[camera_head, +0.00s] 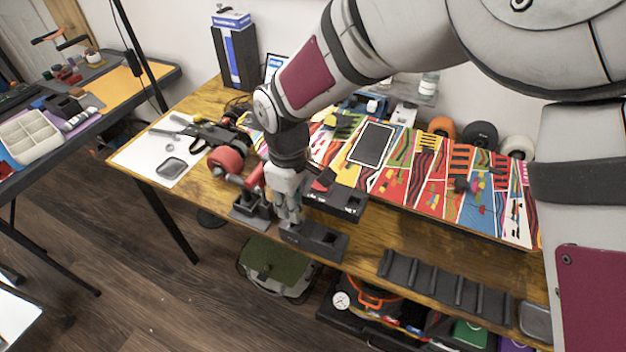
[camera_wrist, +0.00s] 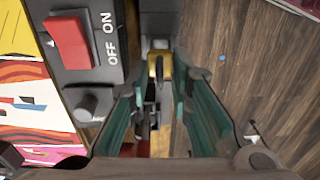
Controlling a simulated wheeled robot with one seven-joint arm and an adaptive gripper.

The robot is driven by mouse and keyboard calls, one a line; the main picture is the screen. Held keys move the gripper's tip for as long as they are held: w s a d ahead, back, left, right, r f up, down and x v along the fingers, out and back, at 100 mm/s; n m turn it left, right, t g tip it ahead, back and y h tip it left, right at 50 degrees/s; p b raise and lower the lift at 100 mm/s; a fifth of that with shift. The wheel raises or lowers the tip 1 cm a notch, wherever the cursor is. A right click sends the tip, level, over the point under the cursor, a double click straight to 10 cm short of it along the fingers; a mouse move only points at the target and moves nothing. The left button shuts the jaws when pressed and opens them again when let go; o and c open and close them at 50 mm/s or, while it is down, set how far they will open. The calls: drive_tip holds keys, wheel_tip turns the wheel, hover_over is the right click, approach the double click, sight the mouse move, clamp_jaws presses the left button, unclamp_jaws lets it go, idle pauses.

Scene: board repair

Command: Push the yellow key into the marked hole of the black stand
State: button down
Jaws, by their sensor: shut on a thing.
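The yellow key (camera_wrist: 160,64) shows in the wrist view between the fingers of my gripper (camera_wrist: 158,82), near their tips. My gripper is shut on it. In the head view my gripper (camera_head: 290,218) points down at the left part of the black stand (camera_head: 322,243), at the table's front edge. The key is not clear there. The stand also shows as a grey block (camera_wrist: 158,44) beyond the key in the wrist view. The marked hole is hidden, and I cannot tell whether the key is in it.
A dark box with a red switch (camera_wrist: 68,42) marked OFF and ON lies close left of my gripper in the wrist view. A striped board (camera_head: 440,180) lies behind. A black slotted rack (camera_head: 445,283) stands to the right. The floor lies past the front edge.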

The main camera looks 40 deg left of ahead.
drive_tip(key=shift+f+b, duration=0.6)
drive_tip(key=shift+f, duration=0.5)
idle(1.2)
drive_tip(key=shift+w+d+f+b, duration=0.1)
drive_tip(key=shift+w+f+b, duration=0.25)
drive_tip(key=shift+f, duration=0.2)
idle(1.5)
